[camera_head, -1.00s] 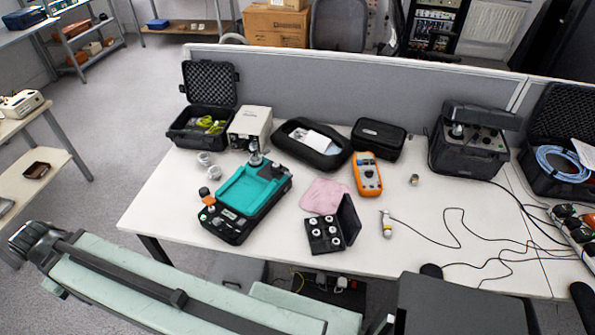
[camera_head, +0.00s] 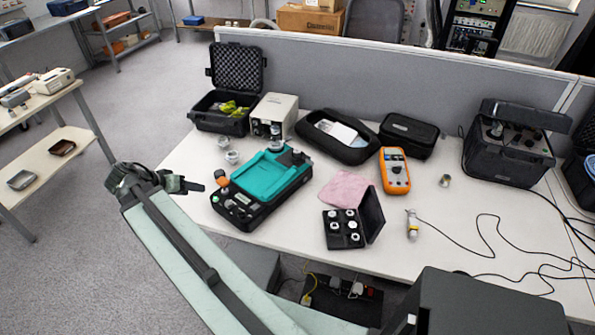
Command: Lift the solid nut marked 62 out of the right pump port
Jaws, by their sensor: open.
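The teal and black pump (camera_head: 265,178) stands on the white table, left of the middle. A metal cylindrical part (camera_head: 275,131) stands upright at its far end, with dark and metallic fittings close around it. I cannot make out the nut marked 62 or read any marking at this size.
An open black case of small weights or nuts (camera_head: 344,229), a pink cloth (camera_head: 345,189) and an orange meter (camera_head: 395,171) lie right of the pump. Two small white-grey rings (camera_head: 232,156) lie behind it. A grey box (camera_head: 273,115) and open black case (camera_head: 220,122) stand farther back.

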